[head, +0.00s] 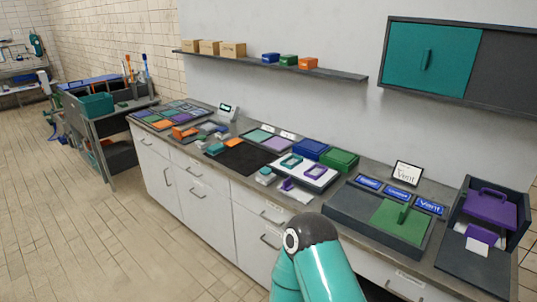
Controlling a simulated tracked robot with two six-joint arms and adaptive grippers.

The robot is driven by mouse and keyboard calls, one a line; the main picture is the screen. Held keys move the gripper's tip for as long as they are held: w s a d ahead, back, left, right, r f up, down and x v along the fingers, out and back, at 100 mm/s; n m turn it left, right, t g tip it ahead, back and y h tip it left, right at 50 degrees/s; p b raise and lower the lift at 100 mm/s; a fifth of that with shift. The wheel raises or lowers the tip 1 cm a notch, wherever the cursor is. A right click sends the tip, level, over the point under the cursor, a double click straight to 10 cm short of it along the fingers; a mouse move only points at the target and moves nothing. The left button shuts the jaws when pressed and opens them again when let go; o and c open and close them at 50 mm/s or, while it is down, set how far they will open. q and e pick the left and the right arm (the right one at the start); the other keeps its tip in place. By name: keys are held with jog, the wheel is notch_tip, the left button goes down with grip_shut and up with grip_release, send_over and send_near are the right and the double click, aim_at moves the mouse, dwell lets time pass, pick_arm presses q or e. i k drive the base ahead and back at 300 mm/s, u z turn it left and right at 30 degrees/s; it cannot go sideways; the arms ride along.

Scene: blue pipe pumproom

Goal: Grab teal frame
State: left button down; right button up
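A small teal frame (285,166) lies on a white board in a dark tray (318,187) on the counter, near the middle of the head view. It looks like a flat rectangular outline with an open centre. A similar purple frame (308,176) lies just to its right on the same board. Neither of my grippers shows. Only a teal arm link of mine with a dark rounded joint rises from the bottom edge, in front of the counter and below the frames. Nothing visible touches the teal frame.
Blue and green boxes (339,159) stand behind the frames. A dark mat (241,158) and small blocks lie to the left. A grey tray with a green handled panel (400,221) is to the right. A wall shelf (272,65) hangs above. Floor at left is clear.

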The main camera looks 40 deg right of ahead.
aim_at(290, 163)
jog(key=z, duration=0.1)
jog(key=i, duration=1.5)
jog(key=u, duration=1.85)
jog(key=k, duration=0.8)
jog(key=z, duration=0.35)
jog(key=i, duration=0.15)
jog(key=z, duration=1.95)
